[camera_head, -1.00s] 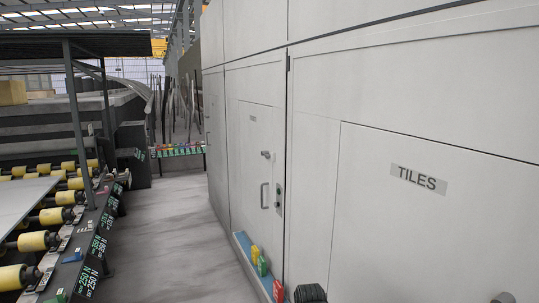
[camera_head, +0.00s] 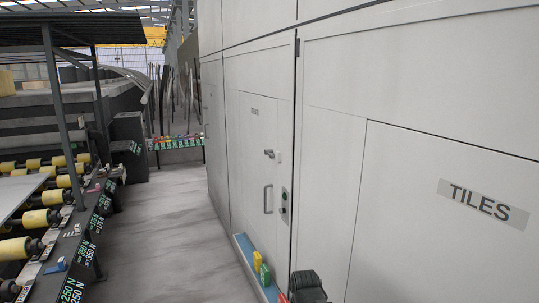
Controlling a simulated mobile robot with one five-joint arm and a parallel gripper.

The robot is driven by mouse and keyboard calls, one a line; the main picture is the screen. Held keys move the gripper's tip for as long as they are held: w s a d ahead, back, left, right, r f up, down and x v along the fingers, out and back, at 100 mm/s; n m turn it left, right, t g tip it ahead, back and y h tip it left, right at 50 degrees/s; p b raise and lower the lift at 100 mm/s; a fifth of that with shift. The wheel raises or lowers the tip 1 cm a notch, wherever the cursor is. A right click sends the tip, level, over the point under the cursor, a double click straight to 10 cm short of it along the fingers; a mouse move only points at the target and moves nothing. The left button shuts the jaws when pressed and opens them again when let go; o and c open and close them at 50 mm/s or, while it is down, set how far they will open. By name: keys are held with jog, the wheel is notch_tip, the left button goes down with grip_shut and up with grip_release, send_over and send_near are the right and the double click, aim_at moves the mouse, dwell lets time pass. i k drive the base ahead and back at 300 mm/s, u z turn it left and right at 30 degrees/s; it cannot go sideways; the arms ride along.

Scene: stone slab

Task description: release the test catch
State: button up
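A grey door (camera_head: 255,190) in the long panelled wall carries a lever (camera_head: 269,153) on a small pale plate. Below it are an upright bar handle (camera_head: 268,199) and a narrow metal plate with dark round parts (camera_head: 284,201). I cannot tell which of these, if any, is the test catch; the label on this door is too small to read. No gripper fingers show. A dark rounded part at the bottom edge seems to be my own arm.
A blue ledge (camera_head: 243,246) at the wall's foot holds yellow and green pieces (camera_head: 261,269). A panel labelled TILES (camera_head: 483,202) is close on the right. A roller conveyor (camera_head: 40,220) with force labels lines the left. The grey aisle floor (camera_head: 170,215) between is clear.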

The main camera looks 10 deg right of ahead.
aim_at(268, 152)
jog(key=u, duration=0.45)
jog(key=i, duration=1.6)
jog(key=u, duration=1.1)
jog(key=i, duration=1.25)
jog(key=k, duration=0.6)
jog(key=u, duration=0.05)
